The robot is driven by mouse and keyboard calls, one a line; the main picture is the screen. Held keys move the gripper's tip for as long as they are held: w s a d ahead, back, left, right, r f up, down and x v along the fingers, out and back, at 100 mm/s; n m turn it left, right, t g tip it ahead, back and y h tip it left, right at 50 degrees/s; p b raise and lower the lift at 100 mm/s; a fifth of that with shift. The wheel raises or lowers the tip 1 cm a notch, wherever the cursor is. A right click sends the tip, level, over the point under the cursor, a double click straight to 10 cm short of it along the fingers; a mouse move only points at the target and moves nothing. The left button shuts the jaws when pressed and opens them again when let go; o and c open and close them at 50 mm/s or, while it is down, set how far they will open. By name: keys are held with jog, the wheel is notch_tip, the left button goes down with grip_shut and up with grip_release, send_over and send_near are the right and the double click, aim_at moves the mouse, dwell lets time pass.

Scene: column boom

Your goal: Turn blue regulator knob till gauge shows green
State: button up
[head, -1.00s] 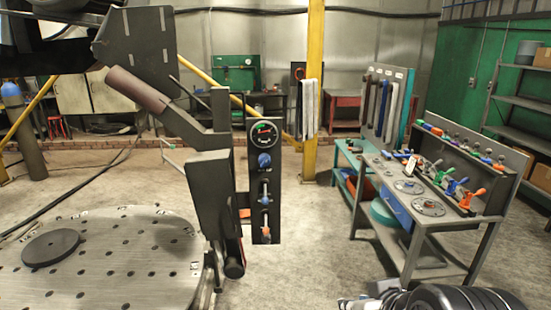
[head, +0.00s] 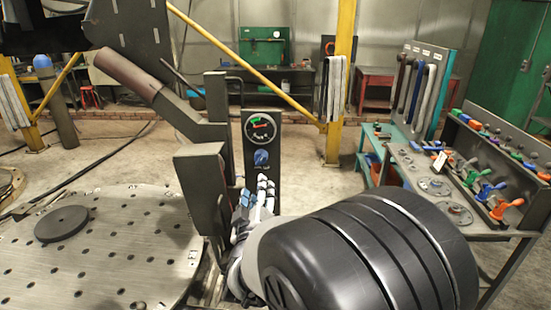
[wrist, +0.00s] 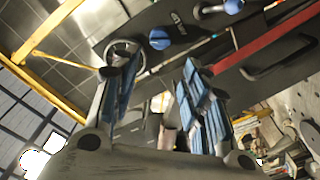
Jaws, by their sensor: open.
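The blue regulator knob (head: 261,157) is on a dark upright panel (head: 262,178), just below the round gauge (head: 260,129). The gauge has a green band at upper left and red beside it; I cannot tell exactly where the needle points. My gripper (head: 255,190) is in front of the panel's lower part, below the knob and apart from it. In the wrist view my gripper (wrist: 160,70) is open and empty, with blue pads. There the blue knob (wrist: 160,38) lies beyond the fingertips, and the left finger partly covers the gauge (wrist: 120,46).
A blue handle (wrist: 234,6) is farther along the panel in the wrist view. A round perforated table (head: 110,250) with a black disc (head: 61,223) is at left. A workbench (head: 440,205) with coloured clamps is at right. Concrete floor lies open behind the panel.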

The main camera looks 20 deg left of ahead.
aim_at(261, 162)
jog(key=x, duration=1.6)
jog(key=shift+d, duration=0.15)
jog(key=c, duration=0.8)
jog(key=shift+o, duration=0.2)
jog(key=shift+b, duration=0.3)
